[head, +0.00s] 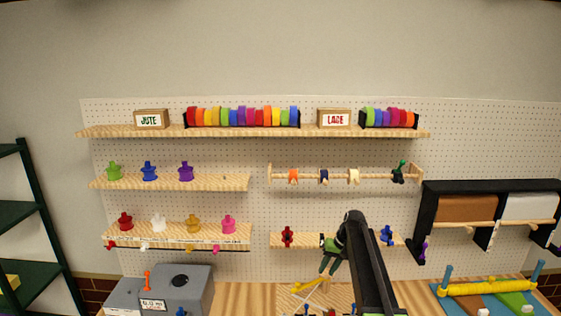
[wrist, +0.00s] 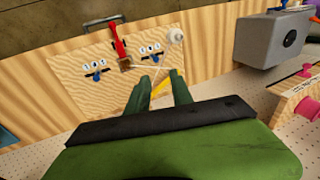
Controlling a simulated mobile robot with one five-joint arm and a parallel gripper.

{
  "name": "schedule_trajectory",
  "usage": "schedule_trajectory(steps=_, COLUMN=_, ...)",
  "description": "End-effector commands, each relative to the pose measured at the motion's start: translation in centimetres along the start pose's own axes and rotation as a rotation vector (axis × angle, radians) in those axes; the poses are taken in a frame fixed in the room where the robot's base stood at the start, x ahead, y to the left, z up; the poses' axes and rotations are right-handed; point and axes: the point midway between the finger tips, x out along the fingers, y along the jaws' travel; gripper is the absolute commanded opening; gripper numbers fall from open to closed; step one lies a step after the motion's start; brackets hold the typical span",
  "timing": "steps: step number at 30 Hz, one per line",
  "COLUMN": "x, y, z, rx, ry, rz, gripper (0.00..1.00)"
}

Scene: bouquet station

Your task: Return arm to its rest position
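My gripper (head: 328,268) hangs in front of the lower right shelf in the head view, with my dark arm reaching up to it from the bottom. Its two green fingers also show in the wrist view (wrist: 161,84). They stand apart with nothing held between them. Beyond them is the wooden work surface (wrist: 70,75), which carries a red-handled tool (wrist: 119,42) and blue-marked fittings. A yellow piece (wrist: 162,84) lies beyond the gap between the fingers. My arm hides part of the lower right shelf and bench.
The pegboard holds ribbon shelves (head: 250,133), a spool rod (head: 320,174) and shelves with colored spools. A grey box (head: 180,290) stands on the bench at left. Paper rolls (head: 467,208) hang at right above a blue mat (head: 470,303). A green rack (head: 45,230) stands far left.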

Motion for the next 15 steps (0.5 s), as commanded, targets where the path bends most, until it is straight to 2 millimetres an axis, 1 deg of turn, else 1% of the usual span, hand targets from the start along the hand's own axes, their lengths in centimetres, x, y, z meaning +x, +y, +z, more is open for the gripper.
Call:
schedule_trajectory(steps=2, x=0.0, y=0.0, z=0.0, rx=0.0, ry=0.0, rz=0.0, gripper=0.27)
schedule_trajectory(steps=3, x=1.1, y=0.1, z=0.1, rx=-0.003, ry=-0.001, rz=0.0, gripper=0.27)
schedule_trajectory(steps=11, x=4.9, y=-0.3, z=0.6, rx=-0.02, ry=-0.006, rz=-0.002, gripper=0.27)
schedule_trajectory(steps=14, x=6.7, y=-0.4, z=1.4, rx=-0.026, ry=-0.009, rz=-0.002, gripper=0.27)
schedule_trajectory(steps=15, x=7.7, y=-0.3, z=2.0, rx=-0.029, ry=-0.01, rz=0.0, gripper=0.27)
